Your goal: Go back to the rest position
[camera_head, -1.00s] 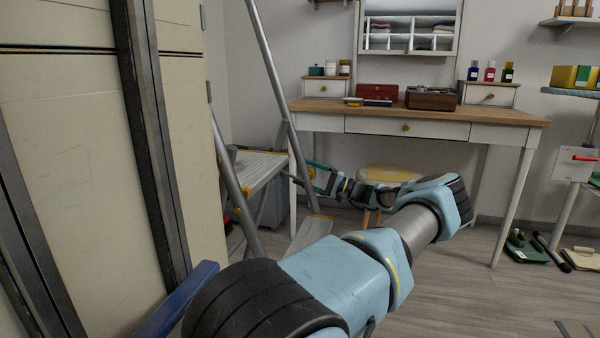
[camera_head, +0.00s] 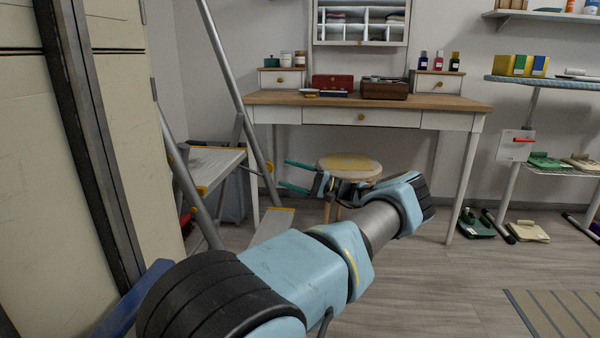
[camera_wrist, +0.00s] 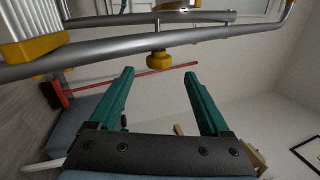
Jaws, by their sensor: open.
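My gripper (camera_head: 290,176) has two teal fingers spread apart with nothing between them. In the head view it points left, in front of the desk and left of the round stool (camera_head: 349,166). My blue and black arm reaches out from the lower left. In the wrist view the open fingers of my gripper (camera_wrist: 158,95) point toward the metal tubes of the stepladder (camera_wrist: 110,58) and a yellow knob (camera_wrist: 160,60).
The stepladder (camera_head: 240,90) stands close at the left, beside a tall beige door panel (camera_head: 25,150). A wooden desk (camera_head: 440,101) with boxes and bottles is behind. A shelved rack (camera_head: 545,78) stands right. A slatted mat (camera_head: 560,312) lies on otherwise open floor at the lower right.

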